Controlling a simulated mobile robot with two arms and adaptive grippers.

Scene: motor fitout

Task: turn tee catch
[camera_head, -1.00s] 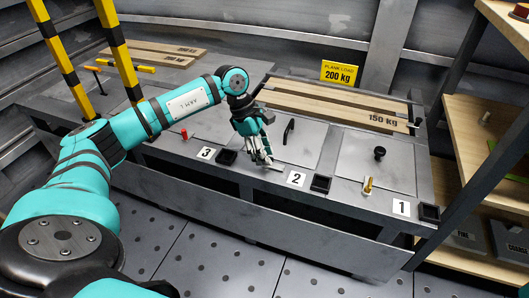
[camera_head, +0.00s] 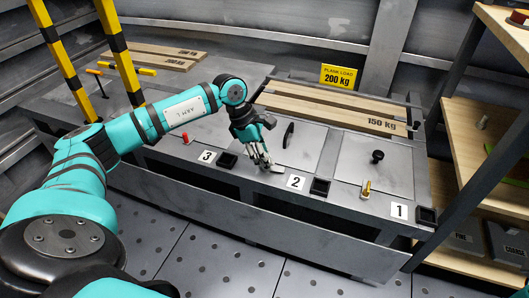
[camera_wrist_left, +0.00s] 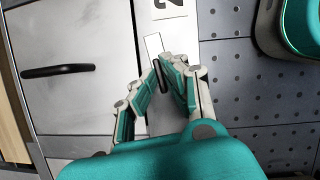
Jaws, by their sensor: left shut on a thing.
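My left gripper (camera_head: 266,167) reaches down to the front edge of the middle hatch, just left of the label 2. It is shut on the tee catch, a small metal piece. In the left wrist view the gripper (camera_wrist_left: 170,66) has its fingertips around a thin dark bar (camera_wrist_left: 162,77), and a pale flat plate (camera_wrist_left: 153,44) shows beside the tips. The fingers hide most of the catch, so its turn angle cannot be told. The middle hatch (camera_head: 300,152) lies flat with a black handle (camera_head: 288,134), also seen in the left wrist view (camera_wrist_left: 58,70). My right gripper is not in view.
Black square sockets (camera_head: 320,187) line the front edge. Planks (camera_head: 335,107) lie behind. Yellow-black posts (camera_head: 120,50) stand left; shelves (camera_head: 465,130) stand right.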

